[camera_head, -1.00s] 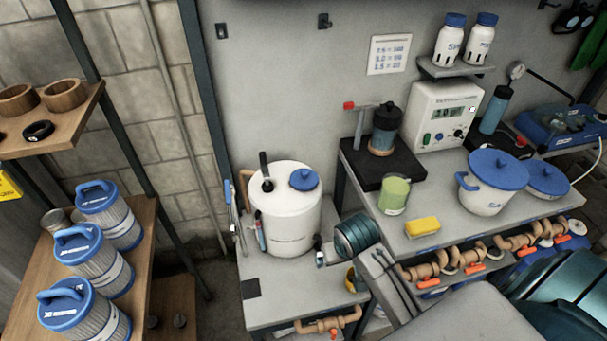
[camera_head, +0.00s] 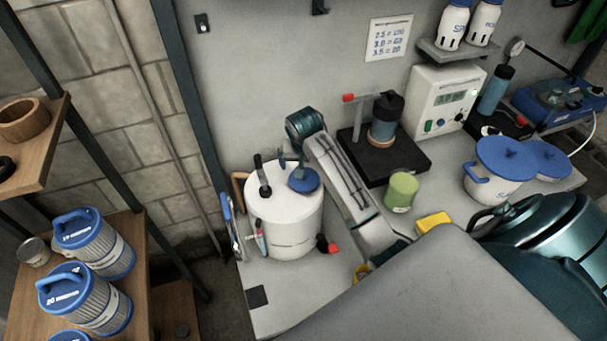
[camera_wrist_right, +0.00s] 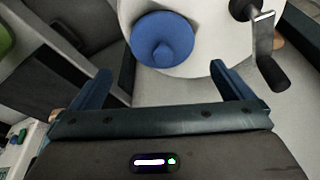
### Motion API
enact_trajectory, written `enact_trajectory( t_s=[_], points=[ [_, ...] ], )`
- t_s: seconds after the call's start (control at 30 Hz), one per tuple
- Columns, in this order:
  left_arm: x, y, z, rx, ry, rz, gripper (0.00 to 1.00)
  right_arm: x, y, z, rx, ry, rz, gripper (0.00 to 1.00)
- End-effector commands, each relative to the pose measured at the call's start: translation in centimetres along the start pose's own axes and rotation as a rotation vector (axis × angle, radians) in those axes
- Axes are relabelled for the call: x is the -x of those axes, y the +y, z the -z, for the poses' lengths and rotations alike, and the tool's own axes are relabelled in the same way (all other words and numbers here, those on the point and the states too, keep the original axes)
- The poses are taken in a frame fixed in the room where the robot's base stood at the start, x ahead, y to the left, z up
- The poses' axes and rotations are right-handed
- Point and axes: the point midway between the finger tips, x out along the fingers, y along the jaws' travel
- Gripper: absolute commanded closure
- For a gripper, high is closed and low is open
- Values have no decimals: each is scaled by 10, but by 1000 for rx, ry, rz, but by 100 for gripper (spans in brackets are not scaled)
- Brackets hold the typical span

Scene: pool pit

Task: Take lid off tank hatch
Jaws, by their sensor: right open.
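The white tank (camera_head: 283,226) stands on the low bench in the head view. Its round blue lid (camera_head: 304,181) with a central knob sits on the tank top, partly covered by my right gripper. In the right wrist view the lid (camera_wrist_right: 163,40) lies beyond the fingertips, roughly centred between them. My right gripper (camera_head: 292,161) is just above the lid. In the wrist view its two blue fingers are spread wide and empty (camera_wrist_right: 161,72). Whether a finger touches the lid cannot be told. My left gripper is not in view.
A black-gripped lever (camera_head: 262,172) rises from the tank top left of the lid; it is close to one finger in the wrist view (camera_wrist_right: 270,70). A green cup (camera_head: 401,191) and yellow sponge (camera_head: 433,221) are on the bench to the right. Blue-topped filters (camera_head: 93,243) stand at left.

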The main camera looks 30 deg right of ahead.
Motion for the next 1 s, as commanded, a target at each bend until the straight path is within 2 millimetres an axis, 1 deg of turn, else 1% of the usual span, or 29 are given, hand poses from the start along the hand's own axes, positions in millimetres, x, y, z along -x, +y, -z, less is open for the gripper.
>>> enact_trajectory(
  t_s=[0.03,0.07,0.17,0.27,0.3,0.4,0.47,0.57,0.63,0.73,0.87,1.0],
  points=[
    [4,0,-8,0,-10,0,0,-5,0,0,0,-2,-1,0],
    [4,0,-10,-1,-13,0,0,-8,0,0,0,-1,-1,0],
    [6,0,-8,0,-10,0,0,-14,0,0,0,0,0,0],
    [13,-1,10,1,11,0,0,-20,0,0,0,-2,-1,0],
    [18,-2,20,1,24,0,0,-25,0,0,1,-3,-1,0],
    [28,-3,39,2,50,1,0,-39,0,0,1,-4,-1,0],
    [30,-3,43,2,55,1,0,-49,-1,0,1,-3,0,0],
    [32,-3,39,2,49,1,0,-60,-1,0,1,-2,1,0],
    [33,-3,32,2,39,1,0,-64,-1,0,1,0,1,0],
    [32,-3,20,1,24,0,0,-66,-1,0,1,1,2,0],
    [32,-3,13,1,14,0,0,-66,-1,0,1,1,2,0],
    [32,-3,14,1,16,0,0,-66,-1,0,1,1,2,28]
  ],
)
